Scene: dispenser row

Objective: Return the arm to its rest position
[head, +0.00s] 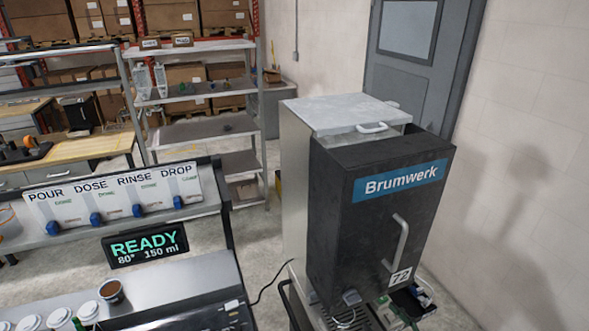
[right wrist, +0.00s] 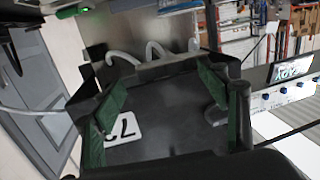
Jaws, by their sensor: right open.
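My right gripper (head: 408,304) shows only in part in the head view, low at the right, by the lower right corner of the black Brumwerk machine (head: 345,200). In the right wrist view the gripper (right wrist: 168,112) is open, with green pads on its fingers. Nothing is held between them. The machine's dark front and its white 72 label (right wrist: 124,129) show behind and between the fingers. Whether the fingers touch the machine, I cannot tell. My left gripper is not in view.
A steel box with a pale lid (head: 345,112) stands behind the black front, which carries a bar handle (head: 398,242). A READY display (head: 146,245) and a counter with white cups (head: 60,316) are at the left. Shelves (head: 205,132) stand behind. Floor is clear at the right.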

